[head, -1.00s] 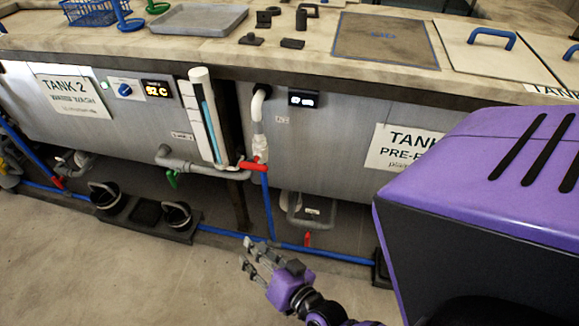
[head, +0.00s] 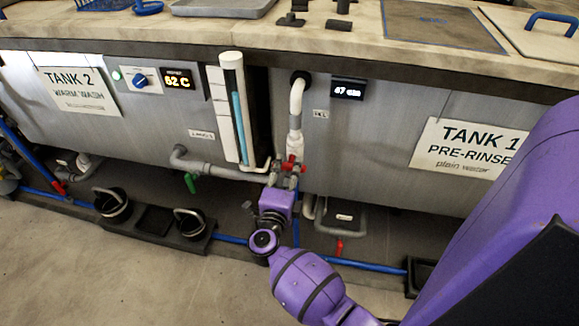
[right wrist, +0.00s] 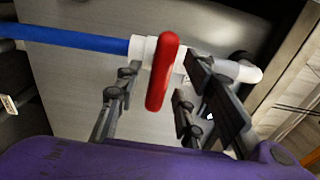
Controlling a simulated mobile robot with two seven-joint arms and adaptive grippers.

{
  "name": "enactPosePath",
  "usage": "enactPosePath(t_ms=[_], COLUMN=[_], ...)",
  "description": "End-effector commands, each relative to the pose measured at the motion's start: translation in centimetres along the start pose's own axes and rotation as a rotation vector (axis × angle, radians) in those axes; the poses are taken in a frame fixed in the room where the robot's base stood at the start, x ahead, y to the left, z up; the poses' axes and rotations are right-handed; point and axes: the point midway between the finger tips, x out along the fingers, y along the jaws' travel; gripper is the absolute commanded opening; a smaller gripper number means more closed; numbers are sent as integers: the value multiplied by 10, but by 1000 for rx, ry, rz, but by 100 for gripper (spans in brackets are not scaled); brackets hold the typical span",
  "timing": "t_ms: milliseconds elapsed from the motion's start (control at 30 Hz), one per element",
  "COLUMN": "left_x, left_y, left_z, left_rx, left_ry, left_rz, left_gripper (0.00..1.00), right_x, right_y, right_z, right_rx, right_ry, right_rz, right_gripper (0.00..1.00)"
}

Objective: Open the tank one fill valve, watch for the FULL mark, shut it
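The red fill valve handle (head: 291,159) sits on the white pipe (head: 296,105) at the left end of tank one (head: 385,130). My right gripper (head: 288,174) has its fingers around the handle. In the right wrist view the red handle (right wrist: 162,72) stands crosswise to the pipe, between the spread fingers (right wrist: 157,92), with gaps on both sides. Tank one's display (head: 348,89) appears to read 67 cm. Left of the valve, a tall white level gauge (head: 229,100) shows a blue column; I cannot make out a FULL mark. My left gripper is out of view.
Tank two (head: 50,130) stands left with a 62 C display (head: 178,79). A green handle (head: 190,183) and another red handle (head: 340,247) hang low. A blue pipe (head: 375,266) and black buckets (head: 112,204) lie along the floor. Open floor is in front.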

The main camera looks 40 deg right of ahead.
Motion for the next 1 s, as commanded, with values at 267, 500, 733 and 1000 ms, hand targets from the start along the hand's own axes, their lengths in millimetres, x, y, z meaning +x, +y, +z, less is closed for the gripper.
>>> enactPosePath(t_ms=[267, 500, 733, 1000], left_x=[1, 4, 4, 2], left_y=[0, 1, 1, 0], left_z=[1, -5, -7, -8], left_rx=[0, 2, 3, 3], left_ry=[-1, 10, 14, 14], left_rz=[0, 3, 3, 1], left_gripper=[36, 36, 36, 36], right_x=[18, 17, 17, 17], right_y=[0, 0, 0, 0], right_z=[0, 0, 0, 0], right_rx=[0, 0, -1, -14], right_ry=[0, 0, -1, 0], right_rz=[0, 0, 0, 0], right_gripper=[36, 29, 0, 0])
